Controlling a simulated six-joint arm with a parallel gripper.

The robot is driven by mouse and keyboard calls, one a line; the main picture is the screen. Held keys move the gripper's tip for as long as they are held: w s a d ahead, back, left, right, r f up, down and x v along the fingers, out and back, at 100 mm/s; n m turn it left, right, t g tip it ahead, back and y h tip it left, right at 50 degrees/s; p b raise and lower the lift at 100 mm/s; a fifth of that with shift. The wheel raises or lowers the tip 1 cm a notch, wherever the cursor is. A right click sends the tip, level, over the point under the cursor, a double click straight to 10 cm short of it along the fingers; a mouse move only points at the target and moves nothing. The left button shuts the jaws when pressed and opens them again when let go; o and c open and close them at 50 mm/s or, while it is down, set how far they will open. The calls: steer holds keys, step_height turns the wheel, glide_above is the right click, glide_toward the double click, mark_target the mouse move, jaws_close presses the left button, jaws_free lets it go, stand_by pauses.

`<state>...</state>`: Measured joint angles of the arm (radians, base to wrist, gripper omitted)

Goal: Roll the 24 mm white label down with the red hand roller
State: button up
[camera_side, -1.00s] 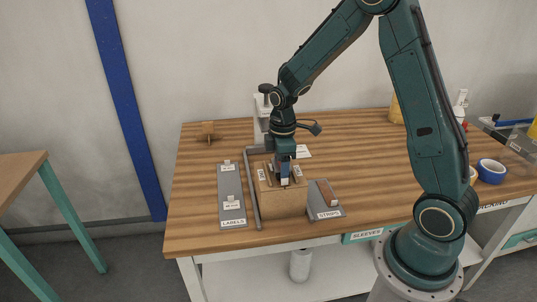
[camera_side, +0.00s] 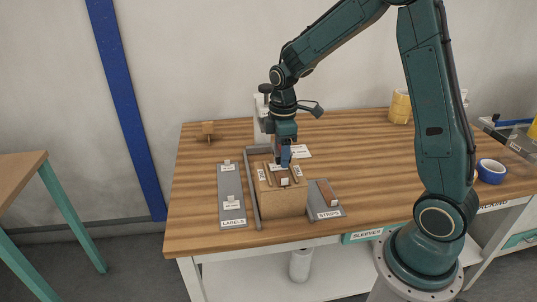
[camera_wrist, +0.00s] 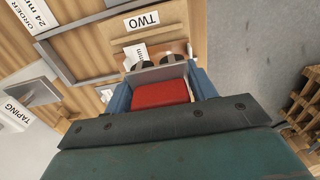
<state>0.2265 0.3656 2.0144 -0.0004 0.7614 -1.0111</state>
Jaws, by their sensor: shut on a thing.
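My gripper (camera_side: 285,161) is over the back part of the wooden block (camera_side: 284,206) in the side view. In the wrist view its blue fingers (camera_wrist: 160,97) are shut on the red hand roller (camera_wrist: 160,93), whose red body shows between them. A grey plate and dark round parts show just beyond the red body. A white label (camera_wrist: 136,54) with "mm" print lies beside those dark parts, partly hidden. In the side view a small white piece (camera_side: 284,182) shows at the block's front top edge. Contact between roller and label cannot be told.
A grey LABELS plate (camera_side: 231,205) lies left of the block, with a grey rail (camera_side: 252,196) between. A grey STRIPS plate (camera_side: 329,213) with a brown piece lies right. A white post (camera_side: 262,113) stands behind. The table's right middle is clear.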

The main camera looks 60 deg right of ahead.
steer(key=shift+r, duration=1.6)
steer(key=shift+r, duration=0.1)
